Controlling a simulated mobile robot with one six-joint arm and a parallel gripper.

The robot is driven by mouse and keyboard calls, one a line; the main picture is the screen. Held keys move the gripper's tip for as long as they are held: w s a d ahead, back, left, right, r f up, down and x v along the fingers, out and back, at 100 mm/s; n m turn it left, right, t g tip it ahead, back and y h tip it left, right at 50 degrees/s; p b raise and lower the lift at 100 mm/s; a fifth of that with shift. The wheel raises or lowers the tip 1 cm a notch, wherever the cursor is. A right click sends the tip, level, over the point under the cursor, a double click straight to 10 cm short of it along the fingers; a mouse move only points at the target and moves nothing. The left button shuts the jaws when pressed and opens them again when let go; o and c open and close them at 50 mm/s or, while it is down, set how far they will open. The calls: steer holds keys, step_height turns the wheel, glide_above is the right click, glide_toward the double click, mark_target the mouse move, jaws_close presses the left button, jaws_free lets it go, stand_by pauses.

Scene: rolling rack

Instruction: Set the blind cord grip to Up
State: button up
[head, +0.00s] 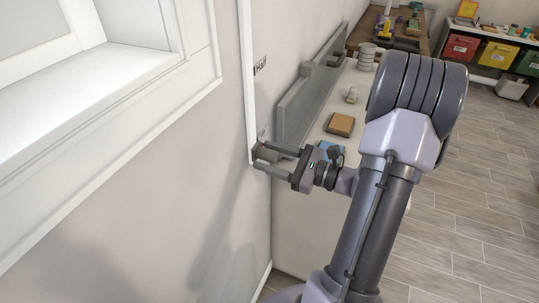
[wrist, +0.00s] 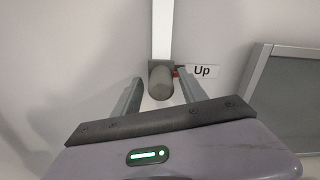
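The blind cord grip is a dark grey rounded knob (wrist: 160,82) at the lower end of a white vertical rail (wrist: 162,30) in the wrist view. A small red mark (wrist: 176,72) beside it is level with the "Up" label (wrist: 205,71). In the head view the rail (head: 247,80) runs down the wall past a "Half" label (head: 260,65); the knob (head: 267,154) is partly hidden by my fingers. My gripper (head: 262,156) is at the rail's low end. Its fingers are apart, one on each side of the knob, with visible gaps in the wrist view (wrist: 160,90).
A white window frame (head: 100,90) is on the left wall. A grey panel (head: 310,90) stands along the wall behind a white counter (head: 350,100) bearing a brown block (head: 340,124) and a blue item (head: 330,149). Shelves with coloured bins (head: 495,53) stand far right. The floor (head: 460,200) is clear.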

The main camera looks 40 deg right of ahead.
steer(key=shift+r, duration=0.1)
stand_by(0.3)
steer(key=shift+s+d, duration=0.2)
steer(key=shift+s, duration=0.2)
steer(key=p+v, duration=0.4)
steer(key=v, duration=1.2)
steer(key=shift+s, duration=0.3)
